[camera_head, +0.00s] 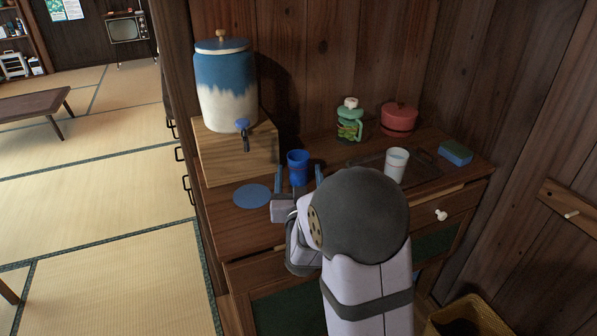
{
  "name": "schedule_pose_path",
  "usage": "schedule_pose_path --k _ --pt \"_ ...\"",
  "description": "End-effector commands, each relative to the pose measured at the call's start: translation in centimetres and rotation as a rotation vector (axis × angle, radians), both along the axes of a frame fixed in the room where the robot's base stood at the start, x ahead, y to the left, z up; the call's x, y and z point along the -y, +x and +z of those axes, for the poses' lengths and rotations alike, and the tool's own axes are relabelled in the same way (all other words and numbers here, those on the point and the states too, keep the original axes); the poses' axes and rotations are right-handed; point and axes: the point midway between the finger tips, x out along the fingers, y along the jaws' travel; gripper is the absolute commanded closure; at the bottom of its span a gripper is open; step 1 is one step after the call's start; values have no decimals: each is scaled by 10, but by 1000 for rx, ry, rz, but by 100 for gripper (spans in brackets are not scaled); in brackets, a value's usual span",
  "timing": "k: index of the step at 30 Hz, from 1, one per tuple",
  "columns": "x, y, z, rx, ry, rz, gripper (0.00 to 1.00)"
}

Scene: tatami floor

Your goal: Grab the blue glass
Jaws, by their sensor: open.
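The blue glass (298,161) stands upright on the wooden cabinet top, in front of and to the right of the water dispenser. My gripper (299,178) is open, with one blue finger at each side of the glass in the picture. The fingers reach toward the glass from the front. I cannot tell whether they touch it. The glass's lower part shows between the fingers, and its base is partly hard to see.
A blue-and-white dispenser (226,85) stands on a wooden box (232,150) at left. A blue round coaster (252,195) lies left of my gripper. A white cup (396,165) stands on a dark tray (425,170). A green jar (350,121), red pot (398,119) and sponge (455,153) are farther right.

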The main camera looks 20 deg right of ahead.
Motion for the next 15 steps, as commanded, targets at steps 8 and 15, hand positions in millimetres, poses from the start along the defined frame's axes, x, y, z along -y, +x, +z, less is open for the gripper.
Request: schedule_pose_path --k 8,15 --pt "9 23 0 0 0 0 36" --pt "9 24 0 -1 0 1 36"
